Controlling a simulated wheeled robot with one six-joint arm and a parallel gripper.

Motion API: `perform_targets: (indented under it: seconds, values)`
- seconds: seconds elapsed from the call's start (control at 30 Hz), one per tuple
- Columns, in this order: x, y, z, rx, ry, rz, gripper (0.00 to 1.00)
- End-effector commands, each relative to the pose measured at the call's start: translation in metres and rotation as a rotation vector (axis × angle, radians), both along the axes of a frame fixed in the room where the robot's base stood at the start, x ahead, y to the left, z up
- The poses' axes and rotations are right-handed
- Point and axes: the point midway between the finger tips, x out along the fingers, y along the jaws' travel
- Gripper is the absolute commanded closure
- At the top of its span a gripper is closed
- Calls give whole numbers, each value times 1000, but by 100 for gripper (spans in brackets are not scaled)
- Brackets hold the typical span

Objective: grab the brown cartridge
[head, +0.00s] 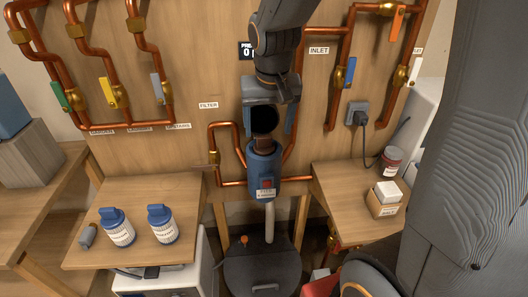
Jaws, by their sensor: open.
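The brown cartridge (263,144) seems to be the small brown piece at the top of the blue filter housing (264,170) on the wooden panel; only a little of it shows. My gripper (268,130) hangs from above, just over the housing, with its two fingers apart. A dark round shape (264,119) shows between the fingers, and I cannot tell what part it is. The fingertips are close to the brown piece in the picture, but I cannot tell whether they touch it.
Copper pipes (215,130) run beside the housing. Two white bottles with blue caps (117,229) (163,225) stand on the left shelf. A small box (383,203) and a jar (390,158) stand on the right shelf. A dark lidded bin (262,272) is below.

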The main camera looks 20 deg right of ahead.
Motion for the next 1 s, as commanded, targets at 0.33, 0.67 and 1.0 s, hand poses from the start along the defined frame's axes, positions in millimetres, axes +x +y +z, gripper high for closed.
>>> perform_targets:
  seconds: [0.33, 0.67, 1.0]
  values:
    - [20, 4, -10, -1, -17, -15, 28]
    - [24, 0, -39, -1, -14, -17, 28]
    - [33, -2, -62, 1, -20, -18, 28]
